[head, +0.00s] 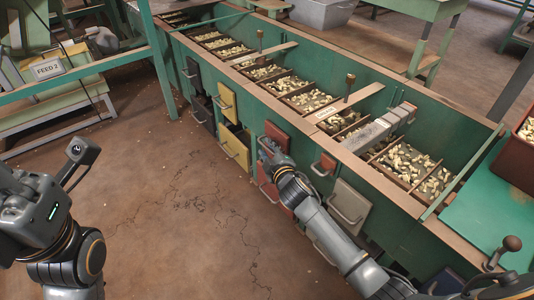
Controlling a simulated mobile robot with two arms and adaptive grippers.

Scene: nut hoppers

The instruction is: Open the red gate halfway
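Reddish gates sit on the front of the long green hopper bin (400,232). One red gate panel (278,134) stands behind and above my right gripper. My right gripper (267,152) is at the front of this gate, close to its handle area. The arm and gripper hide part of the gate, and I cannot tell whether the fingers touch it or are open. A smaller red panel with a handle (325,166) is to its right. My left gripper (80,160) is at the left, away from the bin, its fingers unclear.
Yellow (235,146), black and grey-white (349,204) gates with handles flank the red ones. The bin holds nuts in several compartments. A grey block (372,134) lies across its top. A green frame and FEED 2 stand (48,70) are at left. Cracked floor is clear between.

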